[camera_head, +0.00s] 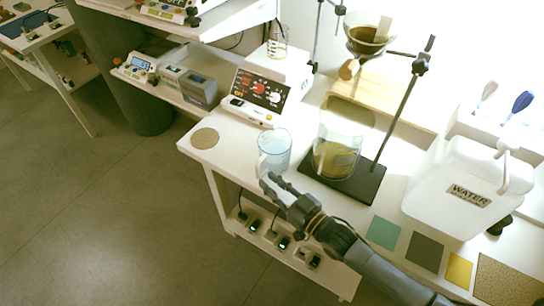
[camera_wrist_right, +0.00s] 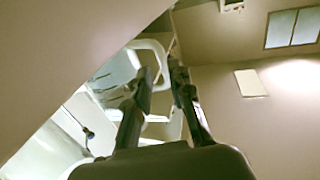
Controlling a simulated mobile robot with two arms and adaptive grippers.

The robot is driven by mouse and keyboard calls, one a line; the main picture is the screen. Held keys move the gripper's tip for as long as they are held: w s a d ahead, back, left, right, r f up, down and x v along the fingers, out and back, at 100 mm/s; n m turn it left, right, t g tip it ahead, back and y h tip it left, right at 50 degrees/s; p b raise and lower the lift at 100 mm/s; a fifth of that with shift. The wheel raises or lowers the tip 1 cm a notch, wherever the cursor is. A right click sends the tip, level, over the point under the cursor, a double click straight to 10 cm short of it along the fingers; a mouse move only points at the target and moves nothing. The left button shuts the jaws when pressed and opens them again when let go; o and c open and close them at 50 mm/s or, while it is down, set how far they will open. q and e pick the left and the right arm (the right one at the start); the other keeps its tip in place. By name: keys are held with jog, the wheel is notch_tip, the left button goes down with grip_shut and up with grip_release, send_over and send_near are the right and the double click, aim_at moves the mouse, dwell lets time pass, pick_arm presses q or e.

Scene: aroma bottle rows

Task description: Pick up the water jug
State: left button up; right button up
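A clear, bluish jug (camera_head: 274,152) stands upright near the front edge of the white bench. My right gripper (camera_head: 271,182) is just in front of its lower part, with its two fingers parted. In the right wrist view the fingers of my right gripper (camera_wrist_right: 162,72) are a small gap apart, and the jug's pale handle (camera_wrist_right: 150,44) shows beyond and between them. I cannot tell whether they touch it. A white canister marked WATER (camera_head: 468,192) stands on the right of the bench. My left gripper is out of view.
A glass beaker of yellowish liquid (camera_head: 336,160) stands right of the jug on a dark stand base (camera_head: 345,185). A hotplate device (camera_head: 262,95) is behind left. A round cork mat (camera_head: 205,138) lies left. Coloured tiles (camera_head: 383,232) lie at the right front.

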aim_at(259, 173)
jog(key=x, duration=0.4)
jog(key=shift+a+r+p, duration=0.2)
jog(key=shift+r+p, duration=0.2)
jog(key=shift+w+a, duration=0.35)
jog(key=shift+w, duration=0.05)
grip_shut()
